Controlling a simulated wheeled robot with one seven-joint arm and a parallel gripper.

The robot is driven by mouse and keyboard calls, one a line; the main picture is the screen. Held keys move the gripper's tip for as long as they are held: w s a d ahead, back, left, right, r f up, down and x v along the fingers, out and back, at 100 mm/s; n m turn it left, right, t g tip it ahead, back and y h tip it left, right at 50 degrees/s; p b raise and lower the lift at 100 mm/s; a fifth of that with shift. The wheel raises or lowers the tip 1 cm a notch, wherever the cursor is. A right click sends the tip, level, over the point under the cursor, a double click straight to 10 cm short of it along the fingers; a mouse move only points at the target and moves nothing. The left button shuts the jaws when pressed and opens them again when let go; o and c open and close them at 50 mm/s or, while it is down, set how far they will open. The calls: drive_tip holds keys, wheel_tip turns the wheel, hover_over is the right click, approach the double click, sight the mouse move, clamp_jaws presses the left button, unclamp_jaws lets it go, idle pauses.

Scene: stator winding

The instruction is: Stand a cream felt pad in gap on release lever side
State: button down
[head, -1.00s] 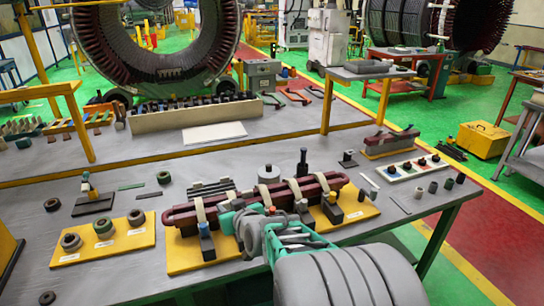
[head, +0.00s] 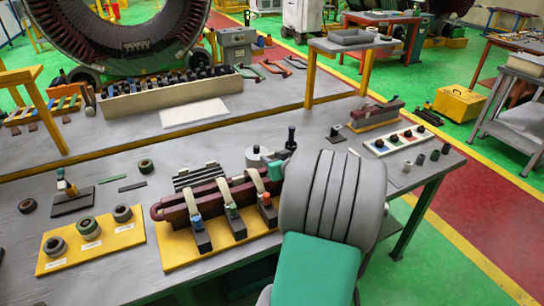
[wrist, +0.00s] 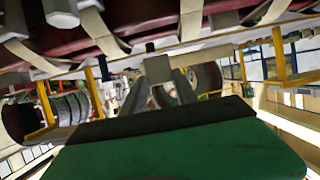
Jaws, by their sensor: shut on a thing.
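The dark red coil (head: 178,213) lies on a yellow board (head: 172,254), with cream bands around it and clamps with blue, green and orange knobs along its front. In the wrist view its underside (wrist: 60,35) fills the top. My gripper (wrist: 158,78) is shut on a small pale block, seemingly the cream felt pad (wrist: 157,68), below the coil in the picture. In the head view only a teal part of my gripper shows at the coil's right end; my arm hides the fingers and pad. I cannot tell which lever is the release lever, and the gap is not clear.
A yellow board with several rings (head: 88,229) stands left. A grey cylinder (head: 258,156) and a black-topped post (head: 291,138) stand behind the coil. A white tray (head: 402,141) of small parts lies right.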

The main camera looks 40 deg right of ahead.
drive_tip(key=shift+f+b, duration=0.7)
drive_tip(key=shift+f, duration=0.9)
drive_tip(key=shift+f+b, duration=0.65)
drive_tip(key=shift+b, duration=0.2)
drive_tip(key=c, duration=0.9)
unclamp_jaws()
drive_tip(key=shift+s+r, duration=0.1)
drive_tip(key=shift+s, duration=0.05)
drive_tip(key=b+v, duration=0.1)
drive_tip(key=v, duration=0.6)
drive_tip(key=shift+s+a+r, duration=0.15)
drive_tip(key=shift+s, duration=0.1)
